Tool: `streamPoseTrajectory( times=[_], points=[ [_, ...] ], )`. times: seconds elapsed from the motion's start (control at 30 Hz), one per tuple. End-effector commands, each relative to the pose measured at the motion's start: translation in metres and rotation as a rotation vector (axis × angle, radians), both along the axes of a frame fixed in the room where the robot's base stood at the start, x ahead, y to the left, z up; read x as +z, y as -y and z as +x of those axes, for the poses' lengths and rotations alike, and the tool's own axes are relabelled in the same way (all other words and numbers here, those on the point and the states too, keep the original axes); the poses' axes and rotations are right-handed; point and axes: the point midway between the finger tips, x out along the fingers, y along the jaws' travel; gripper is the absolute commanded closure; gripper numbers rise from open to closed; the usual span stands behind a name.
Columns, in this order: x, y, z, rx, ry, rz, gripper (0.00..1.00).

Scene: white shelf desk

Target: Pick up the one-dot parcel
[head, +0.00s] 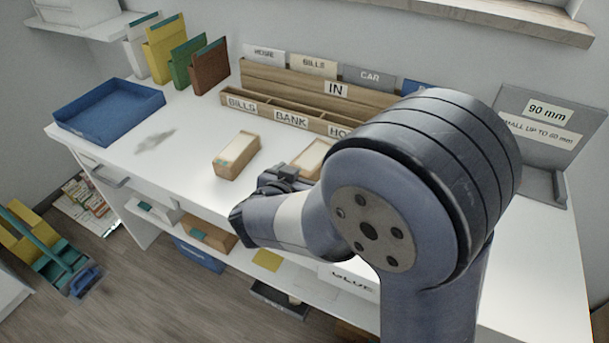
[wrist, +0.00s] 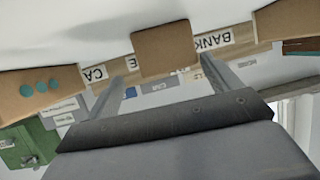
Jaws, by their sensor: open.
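Two brown parcels with pale tops stand on the white desk in the head view, a left one (head: 236,157) and a right one (head: 311,158) partly hidden by my arm. In the wrist view, which is upside down, a plain brown parcel (wrist: 166,50) lies ahead between the fingers of my gripper (wrist: 167,63). No dots show on its visible face. Another parcel (wrist: 288,21) is cut off at the right, with no dots visible. My gripper is open and empty. I cannot tell which parcel has one dot.
A wooden sorter (head: 290,121) labelled BILLS and BANK runs behind the parcels. A blue tray (head: 108,112) and upright folders (head: 209,68) stand at the left. A grey sizing stand (head: 550,135) is at the right. The desk's left front is clear.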

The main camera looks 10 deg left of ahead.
Motion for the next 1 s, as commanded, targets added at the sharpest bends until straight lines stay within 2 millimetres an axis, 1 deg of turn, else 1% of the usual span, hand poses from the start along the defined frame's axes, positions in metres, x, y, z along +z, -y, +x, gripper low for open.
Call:
streamPoseTrajectory(
  times=[0.03, 0.1, 0.33, 0.37, 0.9, 0.97, 1.0],
  points=[
    [-0.0021, 0.0024, 0.0051, -0.004, 0.000, -0.001, 0.15],
    [-0.0037, 0.0028, 0.0085, -0.001, 0.000, 0.000, 0.15],
    [-0.0044, 0.0026, 0.0094, 0.001, 0.000, 0.001, 0.15],
    [-0.0043, 0.0027, 0.0094, 0.001, 0.000, 0.001, 0.17],
    [-0.0041, 0.0027, 0.0092, 0.000, 0.000, 0.001, 0.61],
    [-0.0041, 0.0027, 0.0092, 0.000, 0.000, 0.001, 0.66],
    [-0.0036, 0.0026, 0.0093, 0.000, 0.001, 0.001, 0.66]
  ],
)
